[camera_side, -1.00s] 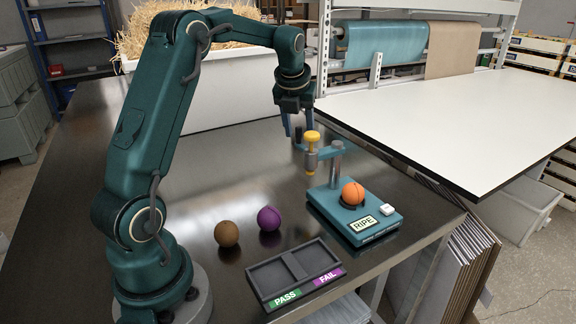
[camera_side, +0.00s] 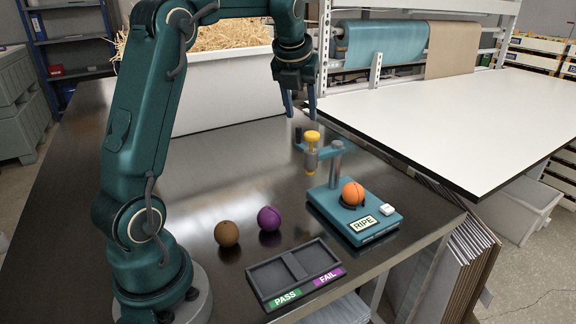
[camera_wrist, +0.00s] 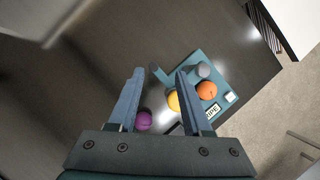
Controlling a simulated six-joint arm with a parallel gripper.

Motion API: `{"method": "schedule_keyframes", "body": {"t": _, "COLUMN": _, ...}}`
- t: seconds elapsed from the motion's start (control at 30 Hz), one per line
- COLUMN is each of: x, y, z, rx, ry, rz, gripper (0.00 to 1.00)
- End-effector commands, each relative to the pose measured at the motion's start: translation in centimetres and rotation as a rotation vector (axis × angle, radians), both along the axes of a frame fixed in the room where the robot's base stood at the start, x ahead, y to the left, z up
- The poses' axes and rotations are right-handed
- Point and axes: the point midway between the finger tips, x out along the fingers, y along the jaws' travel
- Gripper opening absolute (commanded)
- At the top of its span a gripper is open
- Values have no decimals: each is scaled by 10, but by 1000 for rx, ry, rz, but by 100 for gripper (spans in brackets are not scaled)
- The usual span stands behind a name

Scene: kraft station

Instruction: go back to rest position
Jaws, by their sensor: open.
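My gripper (camera_side: 300,106) hangs in the air above the steel table, behind and above the tester, with its fingers apart and nothing between them. In the wrist view its two blue fingers (camera_wrist: 155,101) are spread. An orange fruit (camera_side: 353,194) sits on the teal tester (camera_side: 375,231), whose label reads RIPE. It also shows in the wrist view (camera_wrist: 207,90). The tester has a yellow-topped plunger (camera_side: 312,137) on a post, raised clear of the fruit.
A brown fruit (camera_side: 228,233) and a purple fruit (camera_side: 268,219) lie on the steel table (camera_side: 215,170). An empty PASS/FAIL tray (camera_side: 268,279) stands at the front. A white bin of straw (camera_side: 215,95) stands behind, and a white table (camera_side: 450,110) is at right.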

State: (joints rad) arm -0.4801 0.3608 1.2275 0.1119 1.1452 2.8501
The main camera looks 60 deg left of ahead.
Motion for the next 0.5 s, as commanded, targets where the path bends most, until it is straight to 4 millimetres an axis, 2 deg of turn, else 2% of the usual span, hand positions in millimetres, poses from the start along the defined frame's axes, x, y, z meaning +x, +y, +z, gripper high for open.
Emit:
{"method": "schedule_keyframes", "body": {"t": 0.03, "x": 1, "y": -10, "z": 12, "rx": 13, "ry": -26, "rz": -23, "gripper": 49}}
{"method": "schedule_keyframes", "body": {"t": 0.13, "x": -7, "y": -38, "z": 32, "rx": 23, "ry": -65, "rz": -76, "gripper": 49}}
{"method": "schedule_keyframes", "body": {"t": 0.23, "x": -25, "y": -72, "z": 46, "rx": -24, "ry": -133, "rz": -33, "gripper": 49}}
{"method": "schedule_keyframes", "body": {"t": 0.4, "x": -64, "y": -123, "z": 51, "rx": -206, "ry": -260, "rz": 223, "gripper": 49}}
{"method": "schedule_keyframes", "body": {"t": 0.5, "x": -86, "y": -144, "z": 46, "rx": -329, "ry": -316, "rz": 404, "gripper": 49}}
